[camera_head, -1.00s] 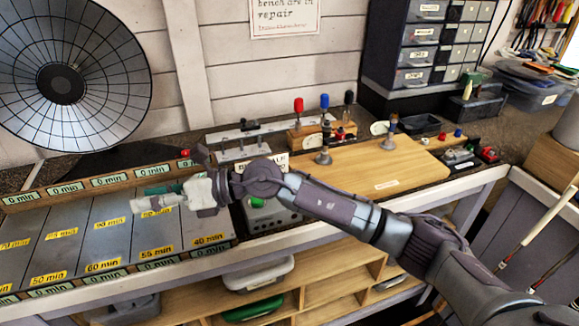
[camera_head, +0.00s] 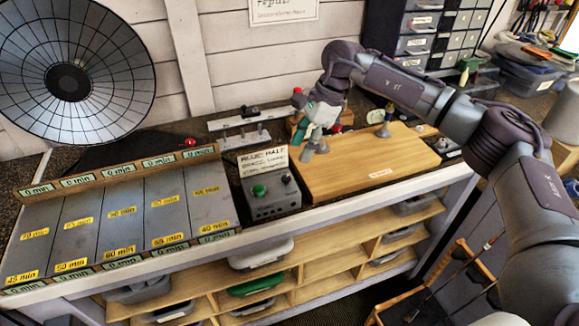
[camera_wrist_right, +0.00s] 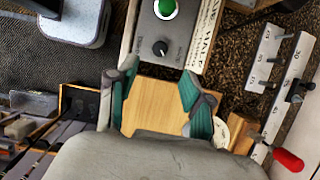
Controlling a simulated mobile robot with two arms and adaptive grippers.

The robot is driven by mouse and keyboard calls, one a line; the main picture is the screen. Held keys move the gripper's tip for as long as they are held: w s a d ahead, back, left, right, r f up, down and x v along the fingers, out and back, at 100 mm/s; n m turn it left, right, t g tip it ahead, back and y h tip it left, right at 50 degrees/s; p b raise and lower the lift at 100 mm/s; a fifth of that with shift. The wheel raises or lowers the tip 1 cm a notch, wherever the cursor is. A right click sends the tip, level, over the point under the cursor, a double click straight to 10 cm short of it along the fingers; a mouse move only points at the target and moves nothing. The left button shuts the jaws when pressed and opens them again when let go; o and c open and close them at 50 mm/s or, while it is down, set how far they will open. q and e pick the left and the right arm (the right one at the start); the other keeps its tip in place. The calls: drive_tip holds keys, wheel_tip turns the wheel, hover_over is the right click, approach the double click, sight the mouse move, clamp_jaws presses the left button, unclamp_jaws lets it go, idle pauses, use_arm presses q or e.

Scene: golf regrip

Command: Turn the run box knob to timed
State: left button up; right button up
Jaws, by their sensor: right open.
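The run box (camera_head: 272,207) is a grey box at the front of the bench, with a green button (camera_head: 259,190) and a small dark knob (camera_head: 286,179). In the right wrist view the box (camera_wrist_right: 178,30) is at the top centre, with its black knob (camera_wrist_right: 160,48) just beyond my fingertips. My right gripper (camera_head: 314,152) points down over the left back part of the wooden board, right of and behind the box. Its green-padded fingers (camera_wrist_right: 158,72) are apart and empty. The knob's setting is too small to read. My left gripper is not in view.
A paper sign (camera_head: 263,160) stands behind the box. The wooden board (camera_head: 375,165) lies to its right. A metal tray with yellow minute labels (camera_head: 130,215) is to its left. A white rail (camera_head: 243,138) with posts and a red-handled tool (camera_wrist_right: 288,160) are behind.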

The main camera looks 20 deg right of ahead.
sight(287, 177)
drive_tip(key=p+x, duration=0.2)
drive_tip(key=x, duration=0.6)
drive_tip(key=shift+a+f, duration=0.1)
drive_tip(key=shift+f, duration=0.05)
clamp_jaws()
